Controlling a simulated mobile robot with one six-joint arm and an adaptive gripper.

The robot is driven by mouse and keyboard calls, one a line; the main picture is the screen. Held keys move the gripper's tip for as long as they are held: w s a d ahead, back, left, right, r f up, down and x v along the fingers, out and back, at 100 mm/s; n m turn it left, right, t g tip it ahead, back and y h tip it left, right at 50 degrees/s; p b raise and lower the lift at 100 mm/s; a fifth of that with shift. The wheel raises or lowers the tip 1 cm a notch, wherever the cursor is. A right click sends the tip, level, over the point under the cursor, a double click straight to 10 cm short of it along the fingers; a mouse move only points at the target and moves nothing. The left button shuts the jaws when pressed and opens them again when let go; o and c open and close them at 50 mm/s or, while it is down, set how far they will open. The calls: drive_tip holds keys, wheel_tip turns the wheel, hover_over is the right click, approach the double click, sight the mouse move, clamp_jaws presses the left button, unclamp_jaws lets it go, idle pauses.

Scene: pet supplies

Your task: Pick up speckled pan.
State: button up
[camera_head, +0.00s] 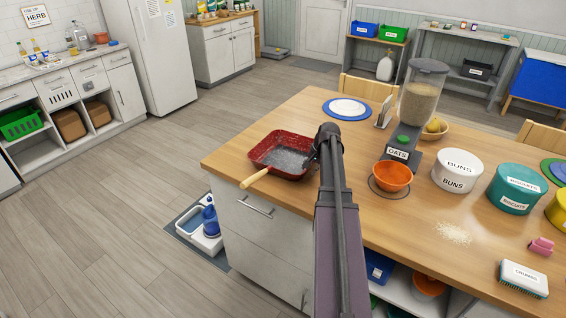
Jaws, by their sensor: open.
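The speckled pan (270,158) is a squarish red pan with a grey speckled inside and a light wooden handle (254,178). It sits near the left corner of the wooden table (330,108), and its handle points toward the table's left front edge. My gripper (318,150) is open at the pan's right side, close to its rim. I cannot tell whether the fingers touch the rim. My arm comes up from the bottom of the view and hides the table just right of the pan.
An orange bowl (392,176) stands under the oats dispenser (421,95) to the right. A blue-rimmed plate (347,108) lies behind the pan. A white buns tin (457,171) and a teal biscuits tin (516,189) stand farther right. The table left of the pan is bare.

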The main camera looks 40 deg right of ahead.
clamp_jaws()
drive_tip(key=shift+r, duration=0.15)
idle(0.5)
wheel_tip(320, 180, up, 3)
drive_tip(key=p, duration=0.3)
drive_tip(key=shift+r+p, duration=0.2)
drive_tip(key=shift+p, duration=0.2)
drive_tip(key=s+d, duration=0.1)
drive_tip(key=d, duration=0.4)
drive_tip(key=s+d+r, duration=0.1)
drive_tip(key=s+d, duration=0.1)
drive_tip(key=d, duration=0.3)
drive_tip(key=s+d+p, duration=0.1)
drive_tip(key=d, duration=0.4)
drive_tip(key=shift+s+d+r, duration=0.15)
drive_tip(key=shift+s+d, duration=0.05)
